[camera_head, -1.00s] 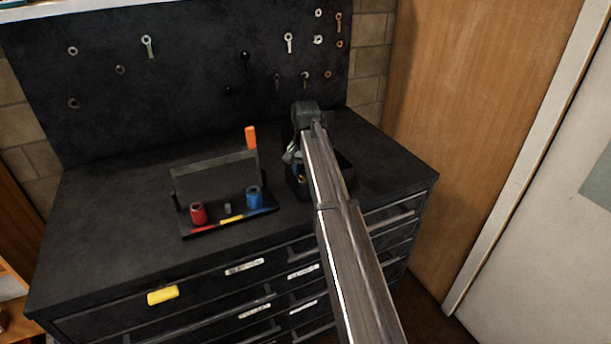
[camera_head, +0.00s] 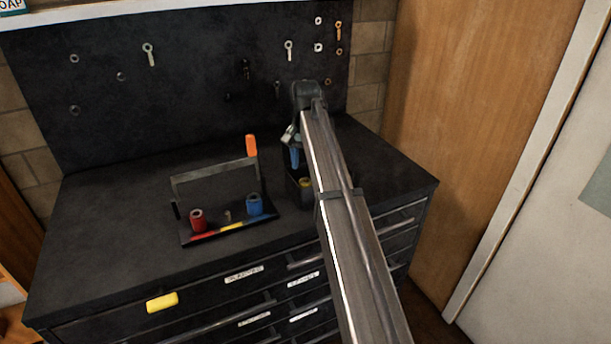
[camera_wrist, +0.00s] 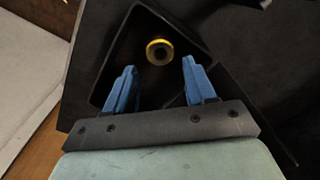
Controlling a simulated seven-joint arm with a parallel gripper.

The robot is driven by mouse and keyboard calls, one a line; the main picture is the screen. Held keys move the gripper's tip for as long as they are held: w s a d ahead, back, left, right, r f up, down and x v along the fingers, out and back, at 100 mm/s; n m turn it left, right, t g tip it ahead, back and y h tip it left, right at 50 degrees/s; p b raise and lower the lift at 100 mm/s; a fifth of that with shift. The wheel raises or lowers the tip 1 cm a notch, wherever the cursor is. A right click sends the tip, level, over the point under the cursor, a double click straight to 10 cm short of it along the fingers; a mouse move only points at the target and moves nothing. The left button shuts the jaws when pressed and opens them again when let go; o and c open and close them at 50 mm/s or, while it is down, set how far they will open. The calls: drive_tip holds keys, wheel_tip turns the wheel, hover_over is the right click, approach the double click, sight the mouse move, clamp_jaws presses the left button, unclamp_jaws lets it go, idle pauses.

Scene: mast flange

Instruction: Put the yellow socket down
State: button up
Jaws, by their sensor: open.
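The yellow socket (camera_wrist: 160,51) stands inside a black open-topped box, its ring-shaped top facing up in the wrist view. In the head view the socket (camera_head: 305,183) shows just below my gripper, partly hidden by my arm. My gripper (camera_wrist: 156,80) is open, with its two blue fingers apart and the socket beyond and between their tips, clear of both. It also shows in the head view (camera_head: 295,160), above the box. The black box (camera_head: 296,193) stands on the right part of the cabinet top; its walls (camera_wrist: 105,78) surround the socket.
A black socket rack (camera_head: 205,238) with an orange-tipped handle holds a red socket (camera_head: 198,221) and a blue socket (camera_head: 254,205), with a small post between them. A dark pegboard (camera_head: 190,90) with hanging tools stands behind. The cabinet top's left side is clear.

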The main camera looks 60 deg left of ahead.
drive_tip(key=shift+r, duration=2.3)
